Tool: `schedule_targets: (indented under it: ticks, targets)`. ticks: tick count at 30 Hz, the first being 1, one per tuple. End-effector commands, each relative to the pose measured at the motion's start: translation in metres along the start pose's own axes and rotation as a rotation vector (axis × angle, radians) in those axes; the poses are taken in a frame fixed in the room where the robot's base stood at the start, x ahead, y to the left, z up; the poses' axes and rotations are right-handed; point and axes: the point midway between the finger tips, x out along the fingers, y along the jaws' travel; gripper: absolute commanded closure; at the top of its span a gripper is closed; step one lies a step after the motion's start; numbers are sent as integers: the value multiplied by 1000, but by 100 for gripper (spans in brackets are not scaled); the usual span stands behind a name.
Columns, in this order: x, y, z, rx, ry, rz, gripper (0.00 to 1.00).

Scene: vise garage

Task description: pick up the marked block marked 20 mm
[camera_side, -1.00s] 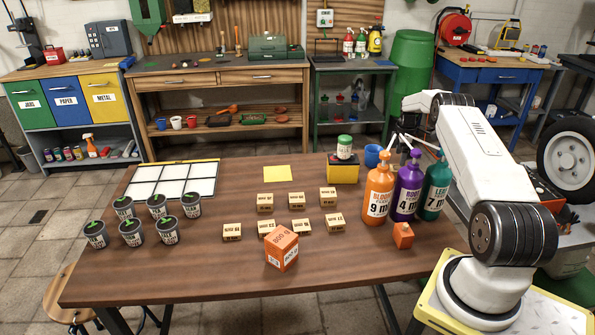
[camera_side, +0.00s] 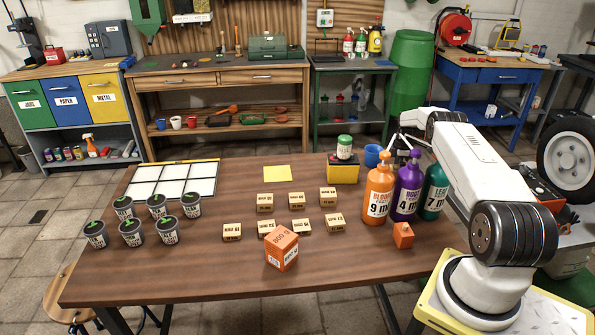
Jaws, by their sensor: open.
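Several small tan blocks with dark print stand in two rows on the brown table. The back row has a left block (camera_side: 265,203), a middle block (camera_side: 297,201) and a right block (camera_side: 328,197). The front row runs from a left block (camera_side: 232,232) to a right block (camera_side: 334,222), partly behind a large orange cube (camera_side: 281,250). The print is too small to tell which block reads 20 mm. My gripper (camera_side: 397,142) is open, behind the bottles and well away from the blocks, partly hidden.
Orange (camera_side: 378,195), purple (camera_side: 407,190) and green (camera_side: 434,193) pump bottles stand between my arm and the blocks. A small orange block (camera_side: 403,236) sits before them. A yellow box (camera_side: 343,173) with a jar, grey pots (camera_side: 131,232) and a white grid tray (camera_side: 172,180) surround the blocks.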

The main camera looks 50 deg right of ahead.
Motion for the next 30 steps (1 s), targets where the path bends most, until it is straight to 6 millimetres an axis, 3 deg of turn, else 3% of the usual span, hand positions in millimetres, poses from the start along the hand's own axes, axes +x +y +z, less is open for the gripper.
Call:
schedule_targets:
  ticks: [5,8,12,14,23,30]
  targets:
    - [0,0,0,0,0,0,0]
    - [0,0,0,0,0,0,25]
    - [0,0,0,0,0,0,70]
    - [0,0,0,0,0,0,87]
    - [-2,0,0,0,0,0,88]
    - [-14,0,0,0,0,1,88]
